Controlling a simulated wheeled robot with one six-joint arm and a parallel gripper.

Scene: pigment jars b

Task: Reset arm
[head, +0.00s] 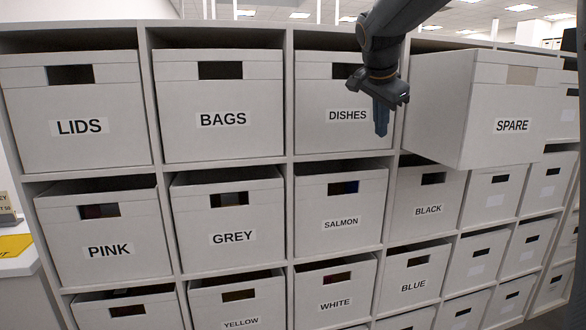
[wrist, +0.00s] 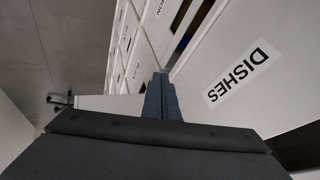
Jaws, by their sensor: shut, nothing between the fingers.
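My gripper (head: 381,118) hangs with its fingers pointing down, in front of the right side of the DISHES box (head: 325,99) in the head view. Its fingers are together and hold nothing. In the wrist view the shut fingers (wrist: 160,97) show at the centre, with the DISHES label (wrist: 238,76) to their right. I cannot tell whether the gripper touches the box. My arm comes down from the top of the head view.
The SPARE box (head: 440,105) juts out of the shelf, just right of my gripper. Boxes labelled LIDS (head: 80,100), BAGS (head: 222,90), SALMON (head: 341,210) and BLACK (head: 428,198) sit in their compartments. A counter with a yellow item (head: 14,245) stands at the left edge.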

